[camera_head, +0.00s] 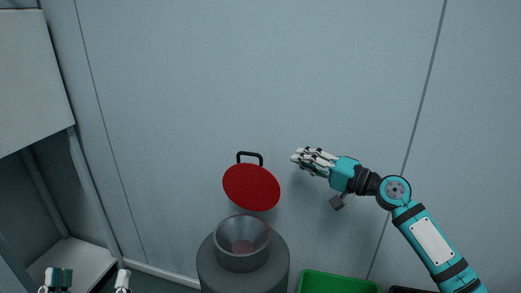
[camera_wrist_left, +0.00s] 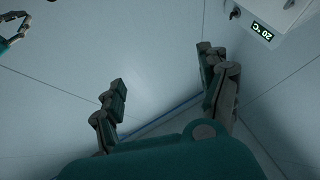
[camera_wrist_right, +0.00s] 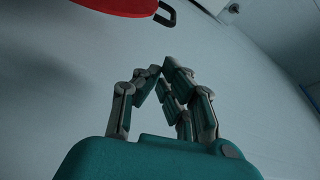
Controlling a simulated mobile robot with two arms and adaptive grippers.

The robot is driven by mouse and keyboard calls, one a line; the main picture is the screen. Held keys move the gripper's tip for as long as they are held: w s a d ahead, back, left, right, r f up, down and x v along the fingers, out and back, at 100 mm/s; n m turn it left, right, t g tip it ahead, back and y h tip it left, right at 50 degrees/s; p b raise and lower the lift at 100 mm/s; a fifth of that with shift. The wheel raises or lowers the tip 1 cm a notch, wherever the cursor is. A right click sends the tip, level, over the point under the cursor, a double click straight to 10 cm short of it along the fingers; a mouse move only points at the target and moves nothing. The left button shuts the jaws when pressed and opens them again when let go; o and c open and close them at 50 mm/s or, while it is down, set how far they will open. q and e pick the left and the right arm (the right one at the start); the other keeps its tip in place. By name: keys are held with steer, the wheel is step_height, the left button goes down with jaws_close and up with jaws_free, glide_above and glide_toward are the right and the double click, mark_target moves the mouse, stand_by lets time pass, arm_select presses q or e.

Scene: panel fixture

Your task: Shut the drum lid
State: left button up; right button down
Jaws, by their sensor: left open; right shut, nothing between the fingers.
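The red round drum lid (camera_head: 251,188) stands raised and tilted behind the drum, with a black handle (camera_head: 249,155) at its top. The grey drum (camera_head: 243,265) has an open, funnel-like mouth (camera_head: 242,243). My right gripper (camera_head: 297,157) is shut and empty, to the right of the lid and apart from it. In the right wrist view its fingertips (camera_wrist_right: 160,72) meet, and the lid (camera_wrist_right: 122,5) with its handle (camera_wrist_right: 166,14) shows at the top. My left gripper (camera_head: 90,279) is open and empty, low at the left, far from the drum; its spread fingers (camera_wrist_left: 163,70) show in the left wrist view.
A green bin (camera_head: 338,283) stands right of the drum, with a dark object (camera_head: 410,290) beside it. A white open cabinet (camera_head: 80,258) is at the left. A pale panel wall (camera_head: 270,70) is behind. A box with a display (camera_wrist_left: 263,32) shows in the left wrist view.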

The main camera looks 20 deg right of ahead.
steer(key=x, duration=1)
steer(key=shift+w+a, duration=0.1)
steer(key=shift+a, duration=0.05)
arm_select(q)
steer(key=shift+s+r+t, duration=0.3)
steer(key=shift+s+r, duration=0.05)
steer(key=shift+r, duration=0.05)
arm_select(e)
steer(key=shift+s+a+f, duration=0.25)
steer(key=shift+s+a, duration=0.35)
steer(key=shift+s, duration=0.15)
arm_select(q)
steer(key=shift+s, duration=0.1)
arm_select(e)
steer(key=shift+s+a, duration=0.1)
